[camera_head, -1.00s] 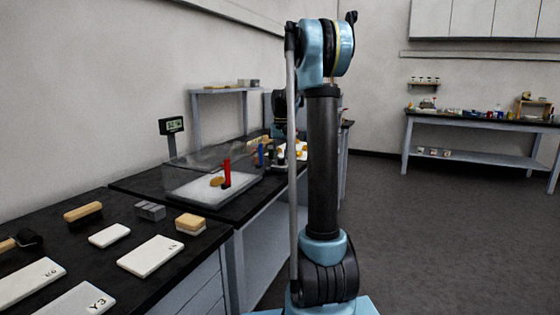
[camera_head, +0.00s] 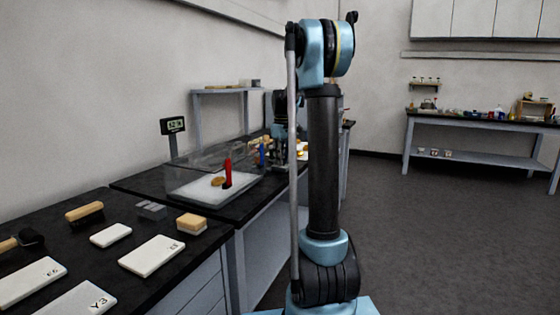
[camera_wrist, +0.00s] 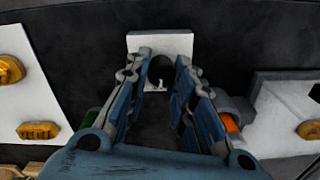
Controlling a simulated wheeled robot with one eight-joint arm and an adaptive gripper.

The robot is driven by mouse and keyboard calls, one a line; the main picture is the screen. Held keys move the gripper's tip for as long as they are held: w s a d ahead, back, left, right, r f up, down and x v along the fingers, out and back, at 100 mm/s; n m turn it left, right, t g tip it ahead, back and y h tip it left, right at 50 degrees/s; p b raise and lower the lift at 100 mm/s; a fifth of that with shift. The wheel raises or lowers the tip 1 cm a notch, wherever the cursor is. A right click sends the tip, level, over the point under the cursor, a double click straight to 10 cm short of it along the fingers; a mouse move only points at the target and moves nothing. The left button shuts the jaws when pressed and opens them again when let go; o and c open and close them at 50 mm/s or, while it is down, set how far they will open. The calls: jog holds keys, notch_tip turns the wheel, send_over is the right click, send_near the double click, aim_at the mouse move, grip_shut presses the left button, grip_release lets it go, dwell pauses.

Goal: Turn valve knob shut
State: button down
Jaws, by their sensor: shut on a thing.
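In the wrist view, my gripper (camera_wrist: 162,62) has its two blue fingers on either side of a dark rounded knob (camera_wrist: 160,68), which I take as the valve knob. It stands against a white block or plate (camera_wrist: 160,42), and a small light mark shows just below it. The fingers are closed in on the knob, and they hide its sides. I cannot read the knob's turn angle. In the head view, my gripper (camera_head: 280,163) is low over the far part of the bench, partly behind my own arm; the knob cannot be made out there.
In the wrist view, white plates with gold pieces (camera_wrist: 38,130) flank the gripper, and an orange-ended part (camera_wrist: 230,123) lies close at right. In the head view, a clear box (camera_head: 205,180) with a red upright piece (camera_head: 228,172) stands nearer on the bench, beside a display (camera_head: 173,126).

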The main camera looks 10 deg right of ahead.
jog(key=shift+w+n, duration=0.15)
jog(key=shift+n, duration=0.45)
jog(key=shift+d, duration=0.15)
jog(key=c, duration=1.4)
grip_release()
jog(key=shift+o, duration=0.2)
jog(key=shift+r, duration=0.25)
notch_tip(320, 180, up, 11)
jog(key=shift+r, duration=0.2)
